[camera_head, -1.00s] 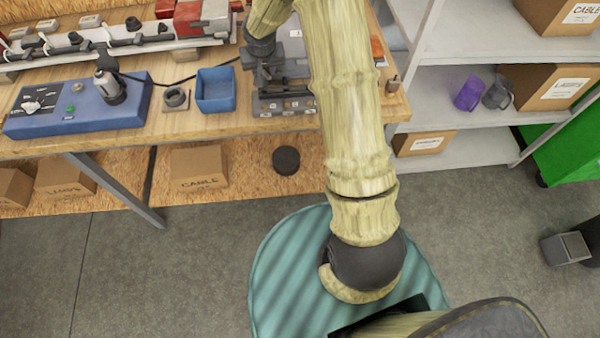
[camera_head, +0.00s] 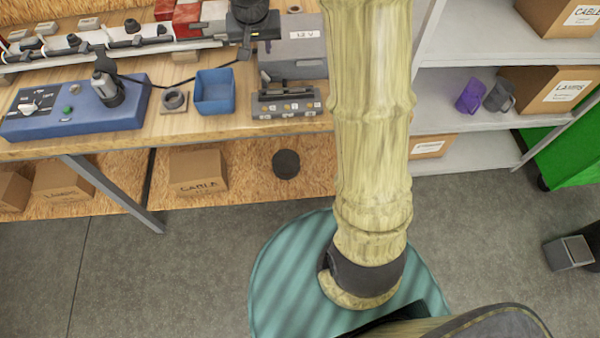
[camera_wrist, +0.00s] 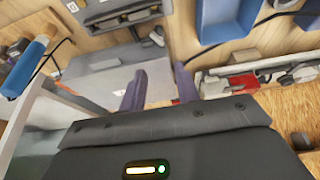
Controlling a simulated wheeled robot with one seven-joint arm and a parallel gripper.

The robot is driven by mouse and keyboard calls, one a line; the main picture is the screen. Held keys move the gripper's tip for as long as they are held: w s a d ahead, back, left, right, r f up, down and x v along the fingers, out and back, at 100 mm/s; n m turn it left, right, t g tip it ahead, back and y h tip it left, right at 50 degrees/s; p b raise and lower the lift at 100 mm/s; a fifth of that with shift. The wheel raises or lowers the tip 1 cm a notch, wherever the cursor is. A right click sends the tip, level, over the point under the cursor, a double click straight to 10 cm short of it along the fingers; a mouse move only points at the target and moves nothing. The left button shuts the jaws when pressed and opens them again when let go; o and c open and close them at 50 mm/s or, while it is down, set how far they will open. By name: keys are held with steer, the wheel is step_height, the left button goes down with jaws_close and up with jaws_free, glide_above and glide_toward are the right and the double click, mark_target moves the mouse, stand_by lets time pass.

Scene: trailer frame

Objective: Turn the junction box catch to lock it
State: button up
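The long pale trailer frame (camera_head: 120,48) lies along the back of the bench, with several small dark clamps or fittings on it. At its right end are red and white blocks (camera_head: 186,14), which also show in the wrist view (camera_wrist: 240,84). I cannot tell which part is the junction box or its catch. My gripper (camera_head: 245,50) is over the bench by the frame's right end, partly cut off from clear sight by my dark wrist. In the wrist view my gripper's two fingers (camera_wrist: 160,88) stand apart with nothing between them.
The grey 12 V box (camera_head: 295,60) and a dark slotted holder (camera_head: 286,102) stand right of my gripper. A black cable crosses the bench.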

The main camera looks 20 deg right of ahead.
steer(key=s+d+f+n+g+y, duration=0.1)
steer(key=s+f+n, duration=0.1)
steer(key=s, duration=1)
steer(key=s+d+f+n+g, duration=0.1)
steer(key=s+f, duration=0.1)
steer(key=s, duration=0.9)
step_height(320, 180, down, 20)
steer(key=b, duration=1.8)
steer(key=shift+s, duration=0.2)
steer(key=shift+a+r, duration=0.1)
